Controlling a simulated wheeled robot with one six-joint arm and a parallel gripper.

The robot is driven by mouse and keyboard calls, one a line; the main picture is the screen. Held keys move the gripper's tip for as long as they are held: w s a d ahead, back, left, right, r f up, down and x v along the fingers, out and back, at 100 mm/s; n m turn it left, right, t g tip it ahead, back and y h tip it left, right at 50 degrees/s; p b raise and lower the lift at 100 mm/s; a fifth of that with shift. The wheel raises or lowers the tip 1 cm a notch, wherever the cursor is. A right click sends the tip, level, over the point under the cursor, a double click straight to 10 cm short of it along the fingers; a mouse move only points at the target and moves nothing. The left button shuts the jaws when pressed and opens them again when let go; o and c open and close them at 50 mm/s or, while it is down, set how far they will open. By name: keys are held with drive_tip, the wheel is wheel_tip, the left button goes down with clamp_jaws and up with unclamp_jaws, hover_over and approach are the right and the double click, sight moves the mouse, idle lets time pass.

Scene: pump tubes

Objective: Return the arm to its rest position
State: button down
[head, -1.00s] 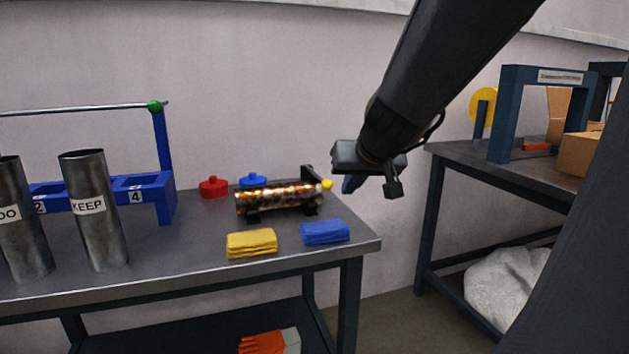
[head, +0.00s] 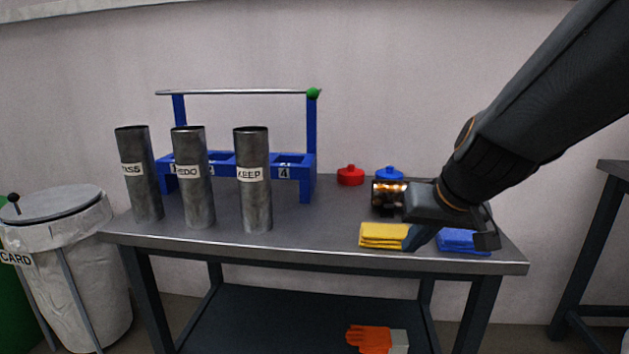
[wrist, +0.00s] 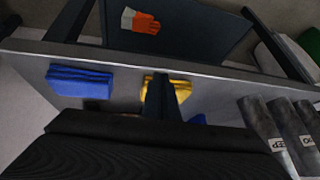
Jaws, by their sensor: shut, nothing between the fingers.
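My arm reaches in from the upper right of the head view. My gripper (head: 452,242) is shut and empty, and in the head view it appears in front of the folded cloths at the table's right end. In the wrist view the shut fingers (wrist: 162,92) stick out over the yellow cloth (wrist: 176,82). I cannot tell the exact height of the gripper above the table.
The yellow cloth (head: 381,235) and blue cloth (head: 462,240) lie near the table's front edge. Three metal cylinders (head: 254,205) stand before a blue rack (head: 310,150). A bin (head: 70,265) stands at left.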

drive_tip(key=s+a+f+n+g, duration=0.3)
drive_tip(key=s+a+f, duration=0.2)
drive_tip(key=s+a, duration=0.45)
drive_tip(key=s+a+f+n+g, duration=0.4)
drive_tip(key=s+a+f, duration=0.2)
drive_tip(key=s+a, duration=0.35)
drive_tip(key=d+r+m+p, duration=0.3)
drive_tip(key=d+r+p, duration=0.6)
drive_tip(key=r+p, duration=0.2)
drive_tip(key=d+r+m+h+p, duration=0.1)
drive_tip(key=d+r+m+p, duration=0.2)
drive_tip(key=d+r+p, duration=0.6)
wheel_tip(320, 180, up, 3)
drive_tip(key=s+p, duration=0.1)
drive_tip(key=p, duration=0.4)
drive_tip(key=shift+d+m+t+p, duration=0.3)
drive_tip(key=shift+p, duration=0.1)
